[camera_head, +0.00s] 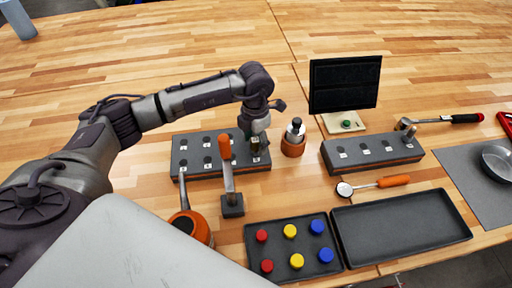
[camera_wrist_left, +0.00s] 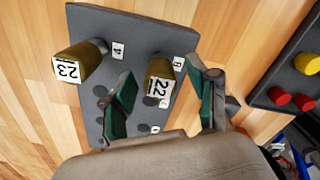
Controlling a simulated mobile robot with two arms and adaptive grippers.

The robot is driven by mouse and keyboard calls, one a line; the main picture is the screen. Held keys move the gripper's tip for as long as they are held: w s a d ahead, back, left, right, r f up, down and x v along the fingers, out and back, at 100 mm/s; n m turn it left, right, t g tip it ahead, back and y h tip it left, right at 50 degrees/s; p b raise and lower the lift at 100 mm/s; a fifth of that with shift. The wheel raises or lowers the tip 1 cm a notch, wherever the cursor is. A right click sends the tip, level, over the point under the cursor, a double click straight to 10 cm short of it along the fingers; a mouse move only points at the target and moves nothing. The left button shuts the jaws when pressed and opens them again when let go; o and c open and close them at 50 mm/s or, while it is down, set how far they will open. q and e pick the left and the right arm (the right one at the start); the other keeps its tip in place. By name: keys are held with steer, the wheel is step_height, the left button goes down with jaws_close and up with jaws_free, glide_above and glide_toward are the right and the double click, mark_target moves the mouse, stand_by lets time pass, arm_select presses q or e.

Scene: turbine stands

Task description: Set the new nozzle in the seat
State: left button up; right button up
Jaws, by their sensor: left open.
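My left gripper (camera_head: 257,148) is over the right end of a dark grey rack (camera_head: 190,160) with labelled holes. The left wrist view shows its fingers (camera_wrist_left: 161,68) open, apart on either side of a brass nozzle labelled 22 (camera_wrist_left: 160,88). I cannot tell whether they touch it. A second brass nozzle, labelled 23 (camera_wrist_left: 78,62), stands in the rack further left in that view. An orange-brown holder (camera_head: 293,148) with a metal piece in it stands right of the rack; I cannot tell whether it is the seat. My right gripper is not in view.
An orange-handled tool (camera_head: 228,165) stands in front of the rack, near an orange pot (camera_head: 188,225). A tray of coloured caps (camera_head: 258,247) and an empty tray (camera_head: 405,228) lie in front. A second rack (camera_head: 372,152) and a dark screen (camera_head: 345,85) are to the right.

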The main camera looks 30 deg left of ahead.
arm_select(q)
steer(key=shift+b, duration=0.4)
steer(key=shift+c, duration=0.3)
jaws_close()
stand_by(0.3)
